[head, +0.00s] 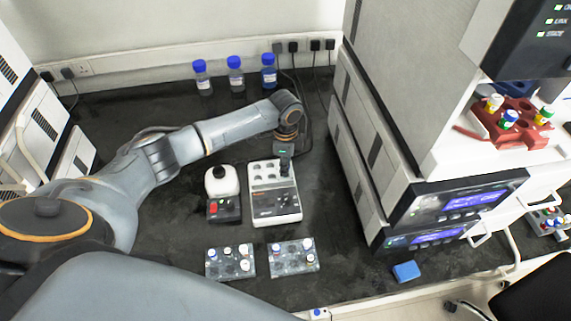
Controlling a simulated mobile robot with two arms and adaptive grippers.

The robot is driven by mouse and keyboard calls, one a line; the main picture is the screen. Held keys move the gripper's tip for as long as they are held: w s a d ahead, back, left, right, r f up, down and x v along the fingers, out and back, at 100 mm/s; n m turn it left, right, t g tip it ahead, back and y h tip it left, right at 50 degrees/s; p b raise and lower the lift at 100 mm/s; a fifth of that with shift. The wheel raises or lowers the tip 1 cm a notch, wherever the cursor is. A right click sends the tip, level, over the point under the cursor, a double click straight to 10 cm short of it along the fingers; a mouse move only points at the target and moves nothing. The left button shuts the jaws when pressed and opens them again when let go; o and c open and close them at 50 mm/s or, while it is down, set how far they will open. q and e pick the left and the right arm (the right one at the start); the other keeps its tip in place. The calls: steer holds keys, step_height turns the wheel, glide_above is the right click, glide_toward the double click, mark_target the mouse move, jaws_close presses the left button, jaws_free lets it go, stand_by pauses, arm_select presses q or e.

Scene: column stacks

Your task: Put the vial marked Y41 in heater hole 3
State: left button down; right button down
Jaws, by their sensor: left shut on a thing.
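The heater (277,212) is a white block with a dark front panel and two rows of holes, standing mid-bench. My left gripper (285,170) points down over the back right of its hole block. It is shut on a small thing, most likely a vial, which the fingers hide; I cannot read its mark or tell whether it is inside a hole. Two clear racks with capped vials stand in front, a left rack (214,271) and a right rack (291,266); their labels are too small to read. My right gripper is not in view.
A white-topped device (222,184) with a dark base stands just left of the heater. Three blue-capped bottles (236,79) stand at the back. Tall stacked instruments (400,190) close off the right. A red rack (486,126) holds vials there. A blue block (406,271) lies near the front edge.

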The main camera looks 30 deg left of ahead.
arm_select(q)
steer(key=shift+f, duration=0.25)
steer(key=shift+f, duration=0.4)
steer(key=c, duration=0.8)
jaws_free()
steer(key=shift+c, duration=0.2)
steer(key=shift+r+p, duration=3)
steer(key=shift+p, duration=0.2)
